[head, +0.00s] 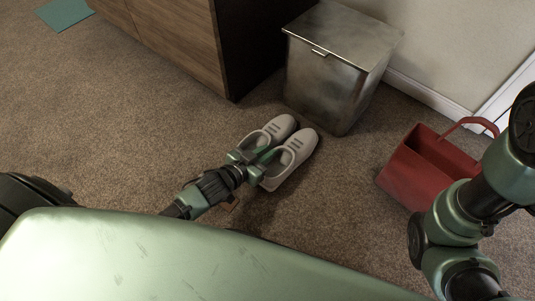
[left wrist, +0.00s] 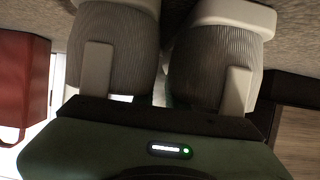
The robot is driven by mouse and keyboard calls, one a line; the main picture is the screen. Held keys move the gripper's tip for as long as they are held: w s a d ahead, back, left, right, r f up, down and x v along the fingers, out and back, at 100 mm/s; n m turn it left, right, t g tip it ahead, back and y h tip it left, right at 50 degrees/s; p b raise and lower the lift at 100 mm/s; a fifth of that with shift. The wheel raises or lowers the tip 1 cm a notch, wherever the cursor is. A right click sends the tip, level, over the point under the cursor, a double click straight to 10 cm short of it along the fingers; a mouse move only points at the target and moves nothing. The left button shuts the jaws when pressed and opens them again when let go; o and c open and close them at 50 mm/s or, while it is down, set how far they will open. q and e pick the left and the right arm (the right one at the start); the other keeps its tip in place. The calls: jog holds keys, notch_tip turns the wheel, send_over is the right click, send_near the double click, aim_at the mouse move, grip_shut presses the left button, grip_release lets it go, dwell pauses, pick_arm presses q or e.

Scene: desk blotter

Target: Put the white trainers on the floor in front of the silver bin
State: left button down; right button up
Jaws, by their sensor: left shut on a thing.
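The white trainers (head: 286,157) are side by side in the head view, toes pointing up toward the silver bin (head: 328,76). They are in front of the bin, a short way from its base; I cannot tell whether they touch the carpet. My left gripper (head: 257,158) is at their heel end, shut on the trainers. In the left wrist view the trainers (left wrist: 118,45) fill the upper middle, with the finger pads (left wrist: 168,78) against their outer sides. My right arm shows at the right of the head view, but its gripper is out of view.
A red caddy (head: 432,165) with a handle stands right of the trainers. A wooden cabinet (head: 176,38) stands left of the bin. A teal mat (head: 64,13) lies far left. Brown carpet (head: 110,130) is clear left of the trainers. A wall is behind the bin.

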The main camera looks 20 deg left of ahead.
pick_arm(q)
jog(key=shift+w+r, duration=0.1)
jog(key=shift+r, duration=0.15)
jog(key=shift+f, duration=0.2)
jog(key=c, duration=1.4)
grip_release()
jog(key=shift+f, duration=0.15)
jog(key=shift+c, duration=0.2)
jog(key=shift+r, duration=0.25)
jog(key=p+v, duration=0.7)
jog(key=v, duration=0.5)
